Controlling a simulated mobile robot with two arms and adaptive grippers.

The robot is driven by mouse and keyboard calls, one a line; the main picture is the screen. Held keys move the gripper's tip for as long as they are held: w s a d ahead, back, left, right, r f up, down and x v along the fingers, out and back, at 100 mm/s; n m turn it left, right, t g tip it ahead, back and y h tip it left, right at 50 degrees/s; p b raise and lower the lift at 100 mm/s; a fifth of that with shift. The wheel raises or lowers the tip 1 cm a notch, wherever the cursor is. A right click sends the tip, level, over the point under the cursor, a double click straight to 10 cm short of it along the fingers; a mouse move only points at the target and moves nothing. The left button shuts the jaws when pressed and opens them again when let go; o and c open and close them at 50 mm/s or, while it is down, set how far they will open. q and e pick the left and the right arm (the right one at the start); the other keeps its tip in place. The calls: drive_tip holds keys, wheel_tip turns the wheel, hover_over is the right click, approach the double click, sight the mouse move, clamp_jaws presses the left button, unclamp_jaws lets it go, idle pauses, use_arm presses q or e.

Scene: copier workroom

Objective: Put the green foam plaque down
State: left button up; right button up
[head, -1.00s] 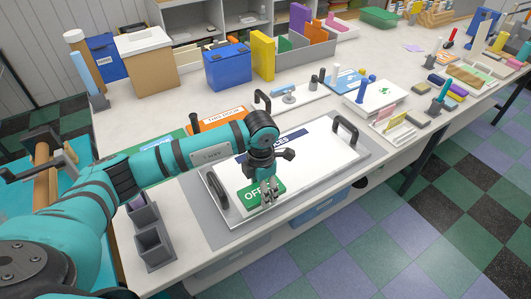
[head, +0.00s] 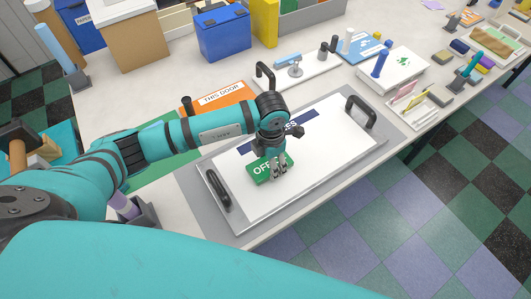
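The green foam plaque (head: 262,171) has white lettering starting "OFF". It is at my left gripper's (head: 279,174) fingertips, over the left-middle part of a white board (head: 317,163). The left gripper points down and looks shut on the plaque's right part; its fingers cover the rest of the lettering. I cannot tell whether the plaque touches the board. The board lies on a grey mat (head: 222,222) and has black handles at its ends. A dark blue strip with white letters, partly hidden by my wrist, is on the board behind the plaque. My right gripper is not in view.
An orange "THIS DOOR" sign (head: 221,97) and a green sheet lie behind my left forearm. A blue bin (head: 222,35) stands farther back. Stamps, pads and a small tray (head: 414,109) crowd the right. The table's front edge is close to the board.

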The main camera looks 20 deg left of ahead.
use_arm(q)
drive_tip(key=shift+w+a+f, duration=0.45)
drive_tip(key=shift+w+a, duration=0.05)
drive_tip(key=shift+w, duration=0.2)
drive_tip(key=o, duration=0.6)
drive_tip(key=shift+s+d+r, duration=0.1)
drive_tip(key=shift+s, duration=0.05)
drive_tip(key=shift+o, duration=1.3)
drive_tip(key=shift+s+d+r, duration=0.15)
drive_tip(key=shift+s+d, duration=0.05)
drive_tip(key=shift+o, duration=0.3)
drive_tip(key=shift+s+d+r, duration=0.1)
drive_tip(key=shift+s+d, duration=0.05)
drive_tip(key=shift+w+a, duration=0.2)
drive_tip(key=shift+w, duration=0.05)
wheel_tip(320, 180, up, 12)
drive_tip(key=b, duration=0.3)
drive_tip(key=shift+b, duration=0.35)
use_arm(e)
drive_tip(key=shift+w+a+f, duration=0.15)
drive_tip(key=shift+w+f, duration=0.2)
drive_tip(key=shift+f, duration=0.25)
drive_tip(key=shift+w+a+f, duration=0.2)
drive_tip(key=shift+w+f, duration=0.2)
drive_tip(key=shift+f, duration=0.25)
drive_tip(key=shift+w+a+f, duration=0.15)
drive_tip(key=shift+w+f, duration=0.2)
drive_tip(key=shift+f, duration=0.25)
use_arm(q)
drive_tip(key=shift+s, duration=0.1)
